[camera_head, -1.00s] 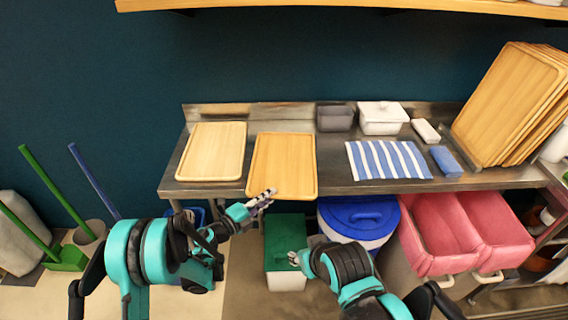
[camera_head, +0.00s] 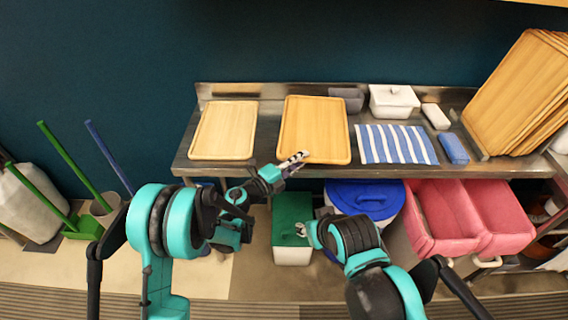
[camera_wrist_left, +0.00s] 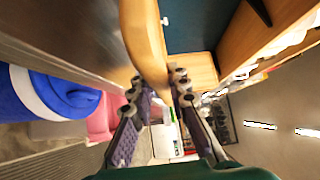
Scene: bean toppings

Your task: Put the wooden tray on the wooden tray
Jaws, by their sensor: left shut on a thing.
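One light wooden tray (camera_head: 224,131) lies flat on the left part of the steel table. A second, more orange wooden tray (camera_head: 315,125) is to its right, apart from it, its front edge near the table's front edge. My left gripper (camera_head: 293,160) is shut on this second tray's front left edge. In the left wrist view the held tray (camera_wrist_left: 146,38) runs between the fingers (camera_wrist_left: 155,92). Whether it touches the table is unclear. My right gripper (camera_head: 306,230) is low in front of the table, away from both trays; its jaws are too small to read.
A striped cloth (camera_head: 396,144), a blue block (camera_head: 453,148) and a white lidded box (camera_head: 393,101) are right of the held tray. Leaning trays (camera_head: 513,92) stand at the right end. A blue-lidded bin (camera_head: 364,197) and pink bins (camera_head: 467,218) are below.

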